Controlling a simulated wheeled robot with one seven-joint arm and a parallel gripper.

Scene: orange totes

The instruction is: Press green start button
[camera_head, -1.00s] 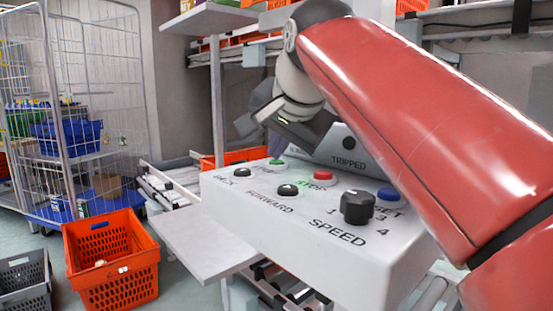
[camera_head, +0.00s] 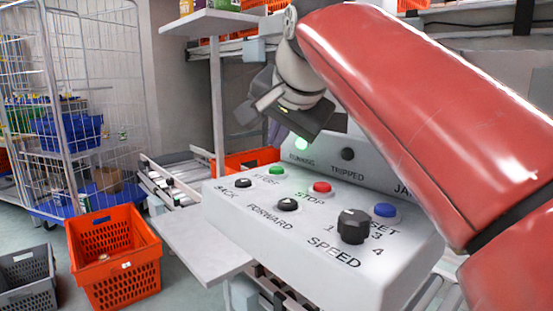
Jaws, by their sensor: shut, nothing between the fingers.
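The green start button (camera_head: 277,170) sits at the back left of the white control panel (camera_head: 325,268), above the word START. My gripper (camera_head: 290,117) is shut and empty. It is above and behind the button, apart from it, and the button is in plain view. Its fingertips are hard to make out. A round green lamp (camera_head: 301,144) glows on the panel's raised back, above a label that reads like RUNNING. The TRIPPED lamp (camera_head: 347,154) beside it is dark.
A red stop button (camera_head: 321,187), black back button (camera_head: 243,183), black forward button (camera_head: 287,204), blue reset button (camera_head: 384,210) and speed knob (camera_head: 353,227) share the panel. My red arm spans the right side. An orange tote (camera_head: 113,260) and wire cage (camera_head: 90,120) stand left.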

